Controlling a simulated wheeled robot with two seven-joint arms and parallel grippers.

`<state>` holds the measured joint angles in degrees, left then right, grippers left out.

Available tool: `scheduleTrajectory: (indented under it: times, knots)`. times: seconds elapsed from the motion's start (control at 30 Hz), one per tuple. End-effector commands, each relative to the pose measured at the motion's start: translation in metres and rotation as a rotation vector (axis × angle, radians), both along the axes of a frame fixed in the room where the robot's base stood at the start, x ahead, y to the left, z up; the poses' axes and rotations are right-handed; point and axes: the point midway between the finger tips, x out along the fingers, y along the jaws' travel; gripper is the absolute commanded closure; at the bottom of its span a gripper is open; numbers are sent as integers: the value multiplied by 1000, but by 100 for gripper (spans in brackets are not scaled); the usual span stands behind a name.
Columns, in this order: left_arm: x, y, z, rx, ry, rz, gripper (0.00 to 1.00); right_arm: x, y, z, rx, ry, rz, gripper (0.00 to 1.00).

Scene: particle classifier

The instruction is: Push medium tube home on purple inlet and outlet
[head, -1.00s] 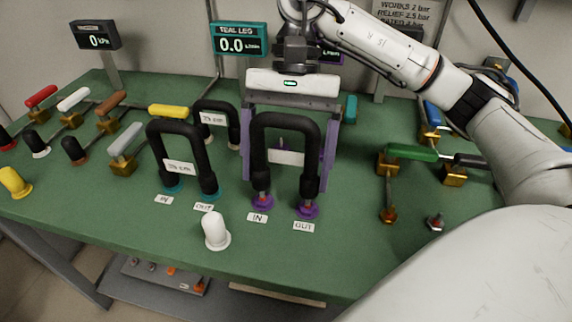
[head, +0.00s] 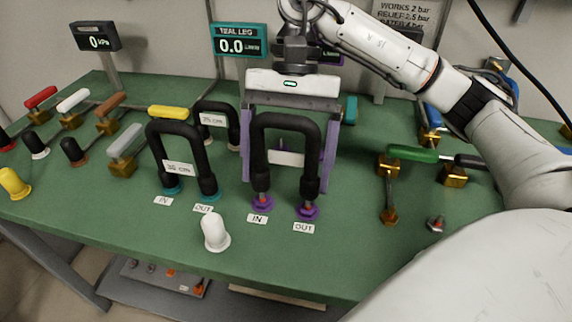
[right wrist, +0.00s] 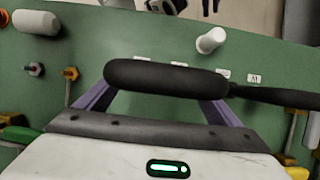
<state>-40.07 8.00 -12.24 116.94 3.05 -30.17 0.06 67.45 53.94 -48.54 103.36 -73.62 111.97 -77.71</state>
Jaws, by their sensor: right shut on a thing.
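The black U-shaped tube (head: 286,122) with a blank-looking white label stands upright over the purple inlet (head: 261,203) and purple outlet (head: 307,211), marked IN and OUT. Its two leg ends sit at the fittings' stems. A short bit of reddish stem shows below each end, above the purple collars. My right gripper (head: 287,178) reaches down from behind, with its purple fingers on either side of the tube. It is shut on the tube. In the right wrist view the tube's top (right wrist: 165,78) crosses between the fingers. My left gripper is not in view.
A second black tube (head: 175,128) stands on teal fittings just left, with a third (head: 216,105) behind it. A white knob (head: 215,231) stands in front. Valves with green (head: 411,153) and yellow (head: 168,112) handles flank the spot. The teal display (head: 239,42) reads 0.0.

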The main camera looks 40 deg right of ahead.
Motion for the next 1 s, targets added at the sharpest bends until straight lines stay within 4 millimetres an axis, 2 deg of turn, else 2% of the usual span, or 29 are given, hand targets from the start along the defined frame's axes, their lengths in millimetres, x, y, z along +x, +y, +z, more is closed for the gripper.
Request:
scheduleTrajectory:
  times: [1.0]
  knots:
    - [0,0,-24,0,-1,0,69,0,0,-26,0,0,0,39]
